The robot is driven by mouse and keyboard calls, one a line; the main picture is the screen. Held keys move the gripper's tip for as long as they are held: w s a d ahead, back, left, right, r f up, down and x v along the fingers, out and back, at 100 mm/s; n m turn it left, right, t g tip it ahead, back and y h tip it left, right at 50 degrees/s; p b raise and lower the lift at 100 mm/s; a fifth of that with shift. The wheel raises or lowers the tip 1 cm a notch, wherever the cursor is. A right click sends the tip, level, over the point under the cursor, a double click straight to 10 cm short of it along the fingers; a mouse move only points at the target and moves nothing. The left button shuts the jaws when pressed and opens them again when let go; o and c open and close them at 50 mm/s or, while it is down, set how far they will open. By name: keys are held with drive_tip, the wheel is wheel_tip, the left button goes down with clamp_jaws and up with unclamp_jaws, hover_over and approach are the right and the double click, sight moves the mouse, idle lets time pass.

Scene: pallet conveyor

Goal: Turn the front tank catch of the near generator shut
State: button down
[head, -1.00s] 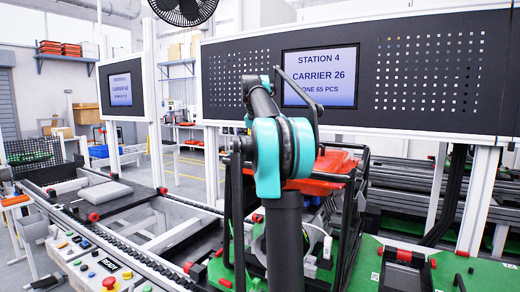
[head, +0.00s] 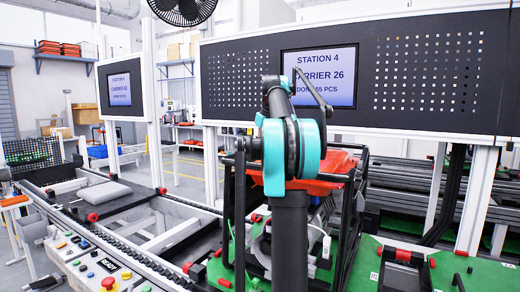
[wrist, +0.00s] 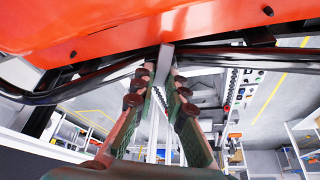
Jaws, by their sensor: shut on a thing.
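The near generator shows in the head view with its orange tank (head: 335,165) inside a black tube frame (head: 353,215), partly hidden behind my arm. In the wrist view the orange tank (wrist: 100,28) fills the top, with a black frame tube (wrist: 105,75) below its edge. A small grey flat catch (wrist: 165,58) hangs down at the tank's edge. My gripper (wrist: 164,76) is closed around this catch, with a fingertip on either side. My gripper is hidden in the head view, and the far end of the catch cannot be seen.
A conveyor (head: 150,225) with a control panel (head: 95,260) runs along the left. A wide dark board with a screen (head: 322,78) stands behind the generator. Green carrier plates (head: 475,275) lie at the right.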

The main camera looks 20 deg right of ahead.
drive_tip(key=n+y, duration=0.1)
drive_tip(key=n, duration=0.1)
drive_tip(key=n+g+y, duration=0.1)
drive_tip(key=n, duration=0.2)
drive_tip(key=shift+d, duration=0.15)
drive_tip(key=shift+n, duration=0.4)
drive_tip(key=c, duration=1.5)
unclamp_jaws()
drive_tip(key=shift+c, duration=0.2)
drive_tip(key=v, duration=0.7)
drive_tip(key=shift+r, duration=0.2)
